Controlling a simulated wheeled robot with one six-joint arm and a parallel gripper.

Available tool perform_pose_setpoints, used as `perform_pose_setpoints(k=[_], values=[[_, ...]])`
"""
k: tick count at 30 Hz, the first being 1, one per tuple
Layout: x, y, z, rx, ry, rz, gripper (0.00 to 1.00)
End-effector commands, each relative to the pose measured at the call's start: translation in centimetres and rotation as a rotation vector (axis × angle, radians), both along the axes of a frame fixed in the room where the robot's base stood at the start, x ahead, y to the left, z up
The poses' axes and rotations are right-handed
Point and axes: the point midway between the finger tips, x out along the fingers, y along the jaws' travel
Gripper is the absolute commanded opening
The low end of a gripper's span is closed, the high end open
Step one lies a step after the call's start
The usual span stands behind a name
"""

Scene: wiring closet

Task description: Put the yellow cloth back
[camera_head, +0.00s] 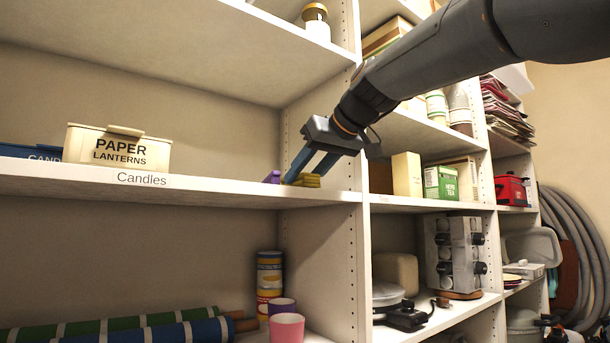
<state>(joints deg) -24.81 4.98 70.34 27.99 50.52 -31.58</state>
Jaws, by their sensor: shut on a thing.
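The yellow cloth (307,181) is a small folded stack at the right end of the shelf board labelled "Candles" (215,190), close to the upright divider. My gripper (303,176) reaches down from the upper right, with its two blue-grey fingers at the cloth, and is shut on it. The fingers hide part of the cloth. I cannot tell whether the cloth rests on the board or is just above it.
A purple item (272,177) stands just left of the cloth. A cream "Paper Lanterns" box (117,148) and a blue box (30,152) are further left, with bare shelf between. The white divider (345,215) is close on the right. Cups (287,328) stand below.

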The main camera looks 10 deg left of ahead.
Motion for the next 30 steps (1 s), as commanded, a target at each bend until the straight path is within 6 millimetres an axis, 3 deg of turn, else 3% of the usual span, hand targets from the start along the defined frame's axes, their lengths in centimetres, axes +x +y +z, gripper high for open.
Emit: perform_pose_setpoints(k=[18,19,30], values=[[0.0,0.01,-0.86,0.0,0.0,0.0,0.06],[0.0,0.01,-0.83,0.0,0.0,0.0,0.42],[-0.01,0.01,-0.8,0.0,0.0,0.0,0.44]])
